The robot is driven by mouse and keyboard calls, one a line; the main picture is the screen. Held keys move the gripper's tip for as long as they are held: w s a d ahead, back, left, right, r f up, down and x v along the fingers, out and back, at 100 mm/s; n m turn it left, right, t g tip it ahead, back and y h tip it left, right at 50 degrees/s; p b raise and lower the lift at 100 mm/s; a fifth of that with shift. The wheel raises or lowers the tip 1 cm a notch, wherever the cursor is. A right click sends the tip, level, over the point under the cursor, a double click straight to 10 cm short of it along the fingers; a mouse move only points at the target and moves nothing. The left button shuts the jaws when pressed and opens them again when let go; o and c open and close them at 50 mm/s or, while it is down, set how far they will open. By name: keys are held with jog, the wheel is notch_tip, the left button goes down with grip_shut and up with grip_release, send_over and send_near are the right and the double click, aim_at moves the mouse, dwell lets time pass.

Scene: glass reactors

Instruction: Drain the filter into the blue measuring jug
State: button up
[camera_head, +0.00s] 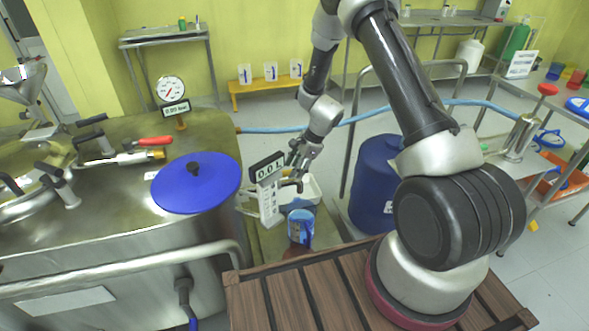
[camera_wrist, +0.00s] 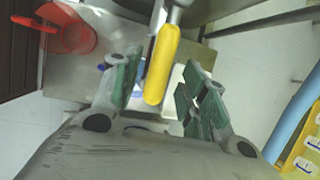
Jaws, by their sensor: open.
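My gripper (camera_head: 300,165) is open at the end of the reaching arm, beside a grey meter (camera_head: 268,190) with a digital display. In the wrist view, the green-padded fingers of my gripper (camera_wrist: 163,72) stand on either side of a yellow handle (camera_wrist: 162,62), with gaps visible. A blue jug (camera_head: 300,228) stands below the meter and my gripper. In the wrist view a small blue patch beside the left finger may be part of it. I cannot tell which part is the filter.
A red jug (camera_wrist: 75,38) shows in the wrist view. A steel vessel (camera_head: 130,235) with a blue lid (camera_head: 195,185) fills the left. A blue drum (camera_head: 375,185) stands right of my gripper, with a blue hose (camera_head: 275,130) behind. Open floor lies toward the yellow wall.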

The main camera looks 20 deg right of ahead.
jog(key=shift+a+f, duration=0.1)
jog(key=shift+f, duration=0.25)
grip_shut()
jog(key=shift+a, duration=0.1)
